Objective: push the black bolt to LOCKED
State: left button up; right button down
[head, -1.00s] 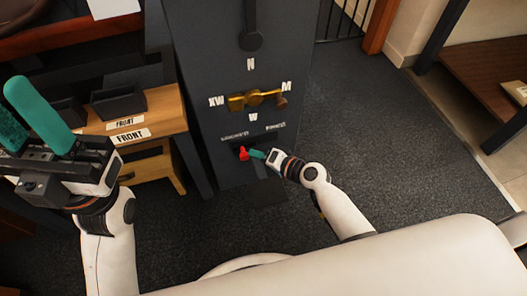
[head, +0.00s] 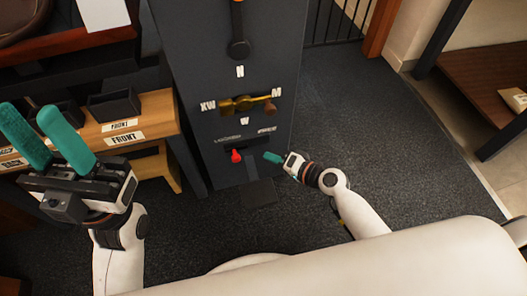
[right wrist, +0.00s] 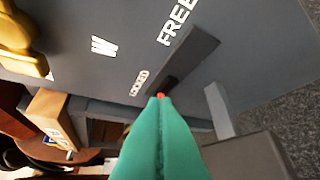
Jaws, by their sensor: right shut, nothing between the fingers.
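The black bolt's red knob (head: 236,156) sits low on the dark cabinet front, at the left of its slot, below the LOCKED label (head: 227,139). The FREE label (head: 267,129) is to the right. In the right wrist view the red knob (right wrist: 161,95) barely shows past my fingertips, near the LOCKED label (right wrist: 138,83); the bolt's body is hard to tell from the dark bar (right wrist: 185,58). My left gripper (head: 28,112) is open and empty at the far left.
Above the bolt are a brass handle (head: 243,104) with letters around it and a hanging black lever (head: 239,48). A wooden shelf (head: 150,113) with dark trays marked FRONT stands left of the cabinet. The carpet to the right is clear.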

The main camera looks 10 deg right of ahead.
jog(key=shift+p+v, duration=0.3)
jog(key=shift+v, duration=2.2)
